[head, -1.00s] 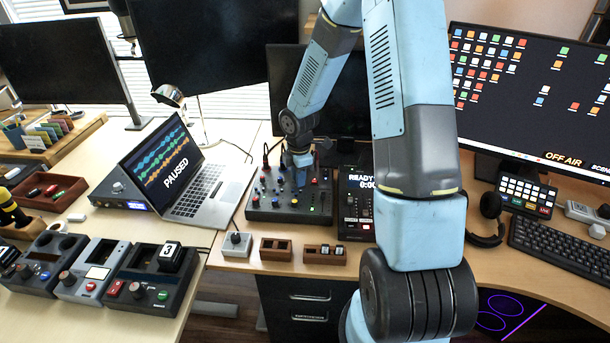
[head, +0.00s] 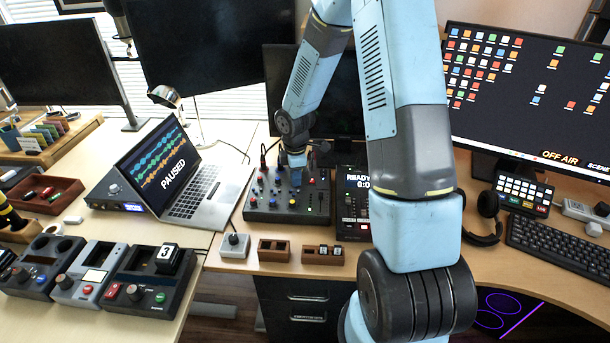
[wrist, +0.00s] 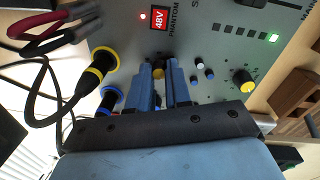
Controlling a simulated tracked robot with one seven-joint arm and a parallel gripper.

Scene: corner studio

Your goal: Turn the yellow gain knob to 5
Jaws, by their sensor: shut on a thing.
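A second yellow knob (wrist: 244,80) stands apart to the right. In the head view, the mixer (head: 258,214) lies on the desk right of the laptop, and my gripper (head: 294,164) reaches down to its rear part.
Yellow-ringed and blue-ringed cable plugs (wrist: 103,62) stand left of the fingers, with cables curving away. Small white and blue knobs (wrist: 199,67) lie close to the right finger. A laptop (head: 190,190) is left of the mixer, and a READY display unit (head: 353,210) is on its right.

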